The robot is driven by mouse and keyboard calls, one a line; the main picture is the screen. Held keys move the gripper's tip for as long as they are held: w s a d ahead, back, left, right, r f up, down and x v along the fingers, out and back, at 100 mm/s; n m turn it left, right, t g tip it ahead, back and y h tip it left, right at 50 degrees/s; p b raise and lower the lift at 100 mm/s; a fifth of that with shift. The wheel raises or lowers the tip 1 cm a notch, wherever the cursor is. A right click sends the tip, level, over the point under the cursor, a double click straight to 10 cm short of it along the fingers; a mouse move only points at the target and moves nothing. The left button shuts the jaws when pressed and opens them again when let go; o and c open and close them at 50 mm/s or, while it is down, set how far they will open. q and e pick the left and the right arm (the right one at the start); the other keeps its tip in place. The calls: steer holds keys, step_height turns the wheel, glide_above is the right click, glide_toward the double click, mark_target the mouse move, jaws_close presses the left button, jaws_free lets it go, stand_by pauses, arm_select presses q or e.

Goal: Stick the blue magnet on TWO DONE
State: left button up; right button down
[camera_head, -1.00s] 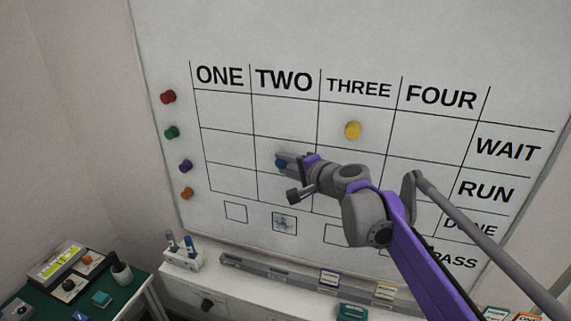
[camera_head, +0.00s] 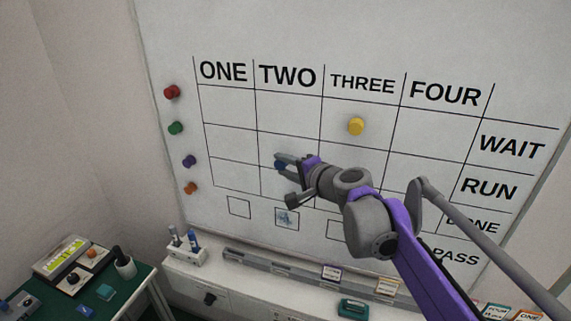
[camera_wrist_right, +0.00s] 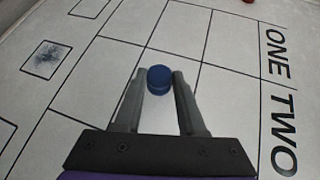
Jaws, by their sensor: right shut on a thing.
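The blue magnet (camera_head: 279,166) is between the fingertips of my right gripper (camera_head: 281,164), which is shut on it. In the wrist view the blue magnet (camera_wrist_right: 159,79) shows at the tips of the right gripper's fingers (camera_wrist_right: 157,76). The gripper is at the whiteboard (camera_head: 400,35), over the TWO column, near the line between the RUN and DONE rows. I cannot tell if the magnet touches the board. The DONE label (camera_head: 474,223) is partly hidden by my arm. My left gripper is not in view.
A yellow magnet (camera_head: 356,126) sits under THREE. Red (camera_head: 172,92), green (camera_head: 176,128), purple (camera_head: 189,161) and orange (camera_head: 190,188) magnets line the left edge. A smudged square (camera_head: 287,218) is below the TWO column. A ledge (camera_head: 265,262) runs under the board.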

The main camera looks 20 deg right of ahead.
steer(key=shift+s+a+p, duration=0.15)
steer(key=shift+s+a, duration=0.4)
steer(key=shift+s, duration=0.25)
steer(key=shift+s+a+p, duration=0.15)
steer(key=shift+s+a, duration=0.45)
steer(key=shift+s, duration=0.25)
steer(key=shift+s+a+p, duration=0.15)
steer(key=shift+s+a, duration=0.4)
steer(key=shift+s, duration=0.25)
